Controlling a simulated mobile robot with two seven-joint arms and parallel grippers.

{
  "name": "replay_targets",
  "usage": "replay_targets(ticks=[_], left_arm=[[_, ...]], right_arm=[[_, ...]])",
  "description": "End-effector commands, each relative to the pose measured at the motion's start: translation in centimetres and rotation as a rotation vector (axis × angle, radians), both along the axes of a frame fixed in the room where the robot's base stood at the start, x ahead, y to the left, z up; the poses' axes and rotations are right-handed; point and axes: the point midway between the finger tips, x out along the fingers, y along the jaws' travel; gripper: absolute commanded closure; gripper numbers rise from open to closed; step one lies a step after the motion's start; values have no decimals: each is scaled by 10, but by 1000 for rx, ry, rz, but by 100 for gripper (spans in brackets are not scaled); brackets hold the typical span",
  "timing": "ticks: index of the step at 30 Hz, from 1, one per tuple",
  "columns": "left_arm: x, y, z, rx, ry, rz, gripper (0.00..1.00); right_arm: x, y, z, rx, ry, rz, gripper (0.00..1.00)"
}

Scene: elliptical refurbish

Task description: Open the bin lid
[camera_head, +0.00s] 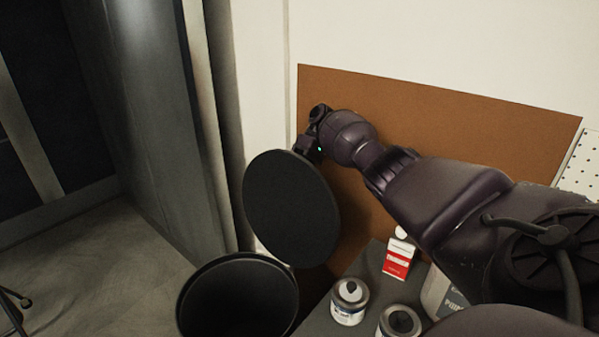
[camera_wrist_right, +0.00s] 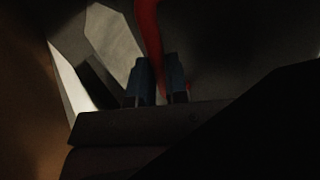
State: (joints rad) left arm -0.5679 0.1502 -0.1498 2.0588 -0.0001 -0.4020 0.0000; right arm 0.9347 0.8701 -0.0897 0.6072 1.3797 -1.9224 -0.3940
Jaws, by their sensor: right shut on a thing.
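The black round bin (camera_head: 238,297) stands at the lower middle of the head view, with its mouth uncovered. Its dark round lid (camera_head: 291,208) is raised and steeply tilted above the bin's back right rim. My right arm reaches in from the right, and its wrist is at the lid's upper edge; the fingers are hidden behind the lid. In the right wrist view my right gripper (camera_wrist_right: 161,82) has its two blue-padded fingers shut on a narrow red strip (camera_wrist_right: 150,30), which seems to be part of the lid. My left gripper is not in view.
A grey surface right of the bin holds paint cans (camera_head: 349,302), a red and white container (camera_head: 398,257) and a grey jug (camera_head: 440,292), close under my right arm. A brown board (camera_head: 440,125) is on the wall behind. The floor (camera_head: 100,265) at left is mostly clear.

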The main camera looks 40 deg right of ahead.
Motion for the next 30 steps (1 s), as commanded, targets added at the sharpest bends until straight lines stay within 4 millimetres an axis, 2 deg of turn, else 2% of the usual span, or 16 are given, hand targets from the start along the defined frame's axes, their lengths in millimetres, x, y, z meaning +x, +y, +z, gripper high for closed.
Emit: replay_targets(ticks=[1,3,4,8,20,23,30], left_arm=[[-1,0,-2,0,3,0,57],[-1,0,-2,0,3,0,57],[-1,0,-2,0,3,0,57],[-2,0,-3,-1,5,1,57],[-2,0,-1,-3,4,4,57],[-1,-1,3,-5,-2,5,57],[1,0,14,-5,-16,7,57]], right_arm=[[-3,3,-13,0,21,3,100],[-3,3,-13,0,21,3,100],[-3,3,-13,0,21,3,81],[-2,2,-10,1,15,2,61],[0,1,4,1,3,1,60],[0,1,18,0,-1,1,60],[-1,1,66,0,-3,2,60]])
